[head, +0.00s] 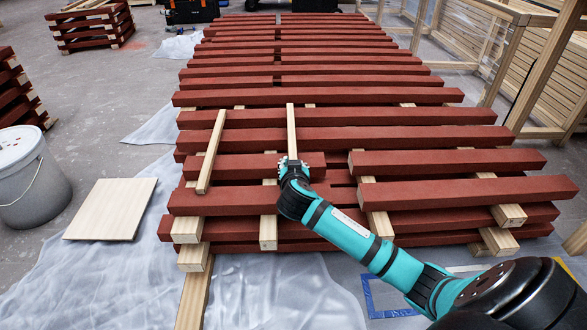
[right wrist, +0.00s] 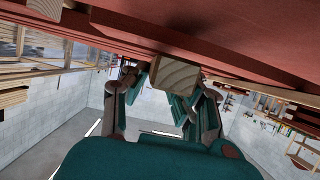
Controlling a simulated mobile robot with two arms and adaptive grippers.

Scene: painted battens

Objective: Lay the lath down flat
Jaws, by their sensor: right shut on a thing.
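The lath (head: 291,130) is a short pale wooden strip in my right gripper (head: 292,165). In the head view it points away from me across the red battens. In the right wrist view its square end (right wrist: 175,74) shows between the fingers of my right gripper (right wrist: 165,90), close against the red batten surface (right wrist: 240,40). Whether its whole length touches the battens I cannot tell. A second pale lath (head: 211,152) lies slanted across the battens to the left. My left gripper is not in view.
Stacked red battens (head: 320,115) on pale spacers fill the middle. A pale square board (head: 110,208) and a grey bucket (head: 32,180) are on the left. Wooden frames (head: 540,70) stand at the right. Clear plastic sheeting (head: 275,295) covers the floor in front.

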